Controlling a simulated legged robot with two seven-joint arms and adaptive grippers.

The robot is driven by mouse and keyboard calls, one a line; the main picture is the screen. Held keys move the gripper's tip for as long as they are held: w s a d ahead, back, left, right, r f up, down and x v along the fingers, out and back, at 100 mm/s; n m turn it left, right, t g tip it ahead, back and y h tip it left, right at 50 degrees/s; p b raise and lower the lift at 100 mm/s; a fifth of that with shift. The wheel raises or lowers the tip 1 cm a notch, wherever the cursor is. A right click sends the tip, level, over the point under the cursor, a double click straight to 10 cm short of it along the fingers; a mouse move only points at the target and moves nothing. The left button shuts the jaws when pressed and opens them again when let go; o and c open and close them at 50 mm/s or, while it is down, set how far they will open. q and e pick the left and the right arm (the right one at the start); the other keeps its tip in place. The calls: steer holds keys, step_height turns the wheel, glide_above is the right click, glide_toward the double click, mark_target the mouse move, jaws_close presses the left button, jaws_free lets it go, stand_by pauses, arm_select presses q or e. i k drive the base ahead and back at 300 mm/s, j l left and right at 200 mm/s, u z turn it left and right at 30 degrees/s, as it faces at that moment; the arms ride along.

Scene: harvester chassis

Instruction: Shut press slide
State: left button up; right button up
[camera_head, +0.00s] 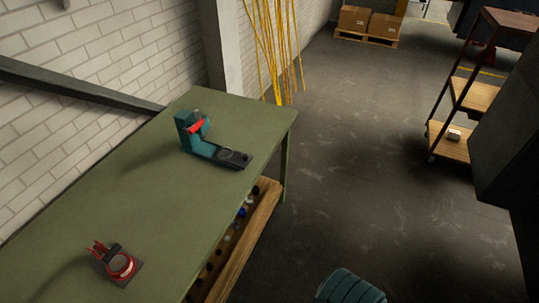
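The press (189,130) is a teal upright body with a red lever, standing near the far end of the green table (130,185). Its dark slide (222,155) sticks out from the base toward the right and front, lying flat along the tabletop. A round dark part sits on the slide's outer end. The slide looks extended out from under the press body. Neither of my grippers is in view.
A red round device (120,264) on a dark plate sits on the near part of the table. A wooden rack (262,207) with small parts is below the table's right edge. A shelf cart (455,140) stands right. Floor (360,190) between is clear. A teal ribbed object (350,288) is at bottom.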

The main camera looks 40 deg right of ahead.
mark_target(228, 155)
steer(key=z, duration=1.2)
